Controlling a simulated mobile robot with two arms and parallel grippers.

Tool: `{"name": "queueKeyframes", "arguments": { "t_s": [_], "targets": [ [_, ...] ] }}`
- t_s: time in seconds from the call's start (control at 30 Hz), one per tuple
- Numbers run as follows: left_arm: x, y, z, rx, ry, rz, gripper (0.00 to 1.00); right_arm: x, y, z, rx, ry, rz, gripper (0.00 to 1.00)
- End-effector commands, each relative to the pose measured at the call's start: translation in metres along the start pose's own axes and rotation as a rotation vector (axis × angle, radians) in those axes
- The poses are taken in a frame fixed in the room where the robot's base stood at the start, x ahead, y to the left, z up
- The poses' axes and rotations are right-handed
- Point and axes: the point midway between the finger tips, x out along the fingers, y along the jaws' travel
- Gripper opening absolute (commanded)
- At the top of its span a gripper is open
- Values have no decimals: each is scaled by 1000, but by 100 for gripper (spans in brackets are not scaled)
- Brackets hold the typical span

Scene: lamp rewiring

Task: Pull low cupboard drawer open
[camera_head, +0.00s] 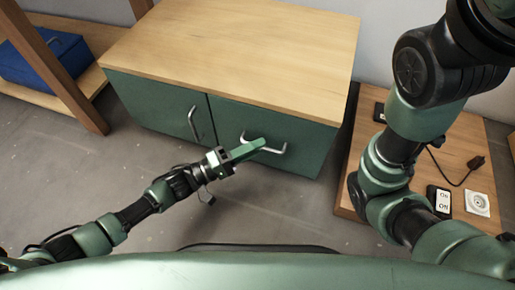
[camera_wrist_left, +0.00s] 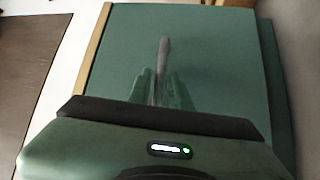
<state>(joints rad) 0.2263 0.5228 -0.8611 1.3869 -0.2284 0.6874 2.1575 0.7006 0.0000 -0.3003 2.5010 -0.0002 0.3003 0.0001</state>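The low cupboard (camera_head: 238,35) has a light wooden top and two green fronts, each with a metal bar handle. The right front (camera_head: 305,150) is the drawer side and looks flush with the left front (camera_head: 150,103). My left gripper (camera_head: 260,145) is at the right front's drawer handle (camera_head: 278,150). In the left wrist view the handle (camera_wrist_left: 164,55) runs between the fingers of my left gripper (camera_wrist_left: 160,85), which sit close on both its sides and look shut on it. My right arm shows at the right; its gripper is out of view.
A low wooden board (camera_head: 350,185) at the right holds a socket (camera_head: 477,202), a plug (camera_head: 475,162) with cable and small dark items. A blue box (camera_head: 45,58) sits on a wooden shelf at the left. Grey floor in front of the cupboard is clear.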

Motion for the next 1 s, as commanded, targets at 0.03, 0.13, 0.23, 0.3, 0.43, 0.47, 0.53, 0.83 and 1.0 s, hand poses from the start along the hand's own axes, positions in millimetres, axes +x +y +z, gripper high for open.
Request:
{"name": "queueKeyframes", "arguments": {
  "t_s": [0.03, 0.13, 0.23, 0.3, 0.43, 0.47, 0.53, 0.83, 1.0],
  "targets": [
    [4, -1, 0, 1, 0, 2, 20, -3, -1, -1, 0, 0, 0, 0],
    [7, 0, 0, 0, 0, 0, 20, -4, -1, -1, 0, -1, 0, 0],
    [7, 0, 0, 0, 0, -1, 20, -3, -1, -1, 0, 0, 0, 0],
    [7, 0, 0, 0, 0, -1, 20, -3, -1, -1, 0, 0, 0, 0],
    [7, 0, 0, 0, 1, -1, 0, -3, -1, -1, 0, 0, 0, 0],
    [7, 0, 0, 0, 1, -1, 0, -3, -1, -1, 0, 0, -1, 0],
    [7, 0, 0, 1, 1, -1, 0, -3, -1, -1, 0, 0, -1, 0],
    [7, 0, 0, 1, 1, -1, 0, -3, -1, -1, 0, -1, 0, 0],
    [7, 0, 0, 1, 1, -1, 0, -3, -1, -1, 0, -1, 0, 0]
  ]
}}
